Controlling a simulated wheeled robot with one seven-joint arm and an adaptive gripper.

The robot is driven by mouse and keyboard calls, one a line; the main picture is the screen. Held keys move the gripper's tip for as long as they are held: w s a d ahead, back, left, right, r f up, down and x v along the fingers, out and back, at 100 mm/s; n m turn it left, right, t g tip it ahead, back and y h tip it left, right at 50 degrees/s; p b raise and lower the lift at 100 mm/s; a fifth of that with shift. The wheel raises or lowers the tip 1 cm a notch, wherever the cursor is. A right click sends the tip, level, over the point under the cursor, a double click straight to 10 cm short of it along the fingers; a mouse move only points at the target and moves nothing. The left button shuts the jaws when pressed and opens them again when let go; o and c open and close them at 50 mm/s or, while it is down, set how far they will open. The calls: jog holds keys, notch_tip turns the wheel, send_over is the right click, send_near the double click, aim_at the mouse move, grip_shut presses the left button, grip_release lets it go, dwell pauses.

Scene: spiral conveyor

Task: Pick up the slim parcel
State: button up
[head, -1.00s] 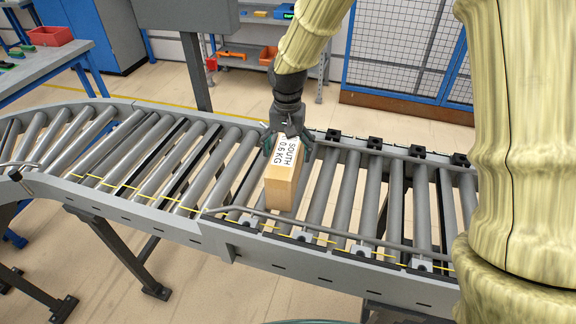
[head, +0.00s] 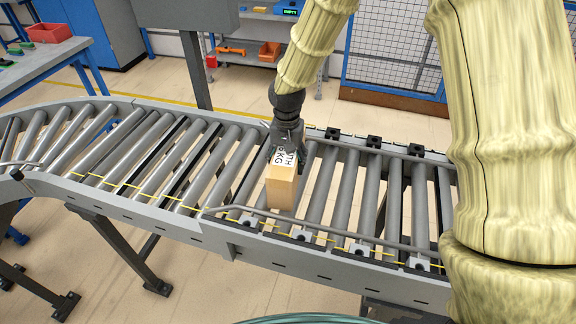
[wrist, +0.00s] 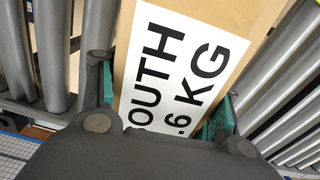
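The slim parcel (head: 281,191) is a tan box with a white label on top, reading in part "SOUTH" and "6 KG" in the wrist view (wrist: 262,16). It stands on the conveyor rollers. My gripper (head: 286,156) is low over its far end and hides part of the label. In the wrist view, the green finger pads (wrist: 164,102) lie on either side of the parcel, close against its sides. Whether both pads press on it cannot be made out. The parcel's underside is hidden.
The roller conveyor (head: 150,205) curves away at the left. A side rail (head: 330,236) runs along its near edge, and black blocks (head: 374,141) line the far edge. The rollers either side of the parcel are clear. A workbench with a red bin (head: 49,33) stands back left.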

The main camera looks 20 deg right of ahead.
jog(key=shift+w+a+f, duration=0.1)
jog(key=c, duration=0.7)
